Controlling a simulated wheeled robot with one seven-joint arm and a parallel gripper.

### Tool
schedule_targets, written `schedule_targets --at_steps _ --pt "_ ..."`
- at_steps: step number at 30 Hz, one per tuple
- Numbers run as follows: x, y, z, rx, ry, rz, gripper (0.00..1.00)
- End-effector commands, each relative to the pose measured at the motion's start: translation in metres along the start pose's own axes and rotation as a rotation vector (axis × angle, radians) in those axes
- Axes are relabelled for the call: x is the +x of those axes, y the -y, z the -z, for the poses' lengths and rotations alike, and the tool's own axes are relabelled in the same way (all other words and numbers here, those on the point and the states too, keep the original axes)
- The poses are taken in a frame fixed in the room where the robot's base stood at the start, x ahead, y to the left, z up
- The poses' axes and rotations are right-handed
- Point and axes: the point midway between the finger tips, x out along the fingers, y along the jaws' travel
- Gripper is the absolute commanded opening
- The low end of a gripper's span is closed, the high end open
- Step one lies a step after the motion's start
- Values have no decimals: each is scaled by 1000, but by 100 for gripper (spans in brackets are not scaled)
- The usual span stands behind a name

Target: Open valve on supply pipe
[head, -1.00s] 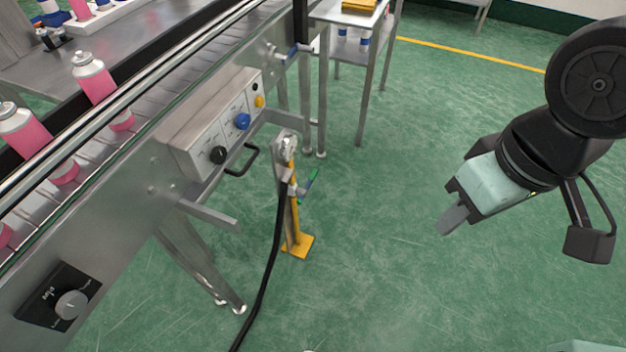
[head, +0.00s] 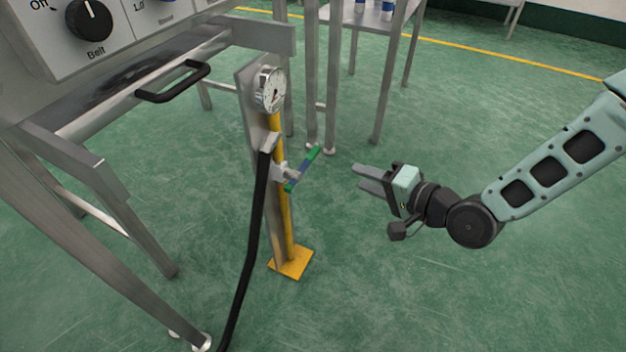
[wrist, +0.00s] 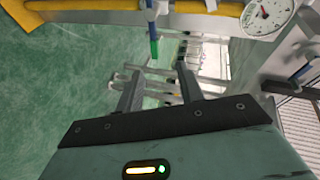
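A pressure gauge (head: 269,90) tops the pipe. My gripper (head: 356,179) is to the right of the lever, apart from it, fingers pointing left towards it. In the wrist view the fingers (wrist: 157,80) are spread with nothing between them. The lever (wrist: 153,35) shows beyond the fingertips there, and the gauge (wrist: 268,14) is at upper right.
A black hose (head: 252,240) hangs from the pipe to the floor. The conveyor's control box with its black belt knob (head: 89,19) and a black handle (head: 173,82) are at left. A metal table (head: 375,20) stands behind. The floor at right is clear.

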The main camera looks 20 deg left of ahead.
Motion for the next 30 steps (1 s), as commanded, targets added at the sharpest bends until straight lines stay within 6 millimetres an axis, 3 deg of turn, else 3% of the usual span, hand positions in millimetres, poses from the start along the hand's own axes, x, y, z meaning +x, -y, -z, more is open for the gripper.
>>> schedule_targets --at_steps 1,6,9,17,30 --pt "12 -31 -6 61 -25 54 37" --pt "22 -57 -5 202 -91 203 37" --pt "23 -63 -3 246 -112 252 37" --pt "42 -59 0 264 -121 279 37" --pt "129 -39 13 263 -122 277 37"
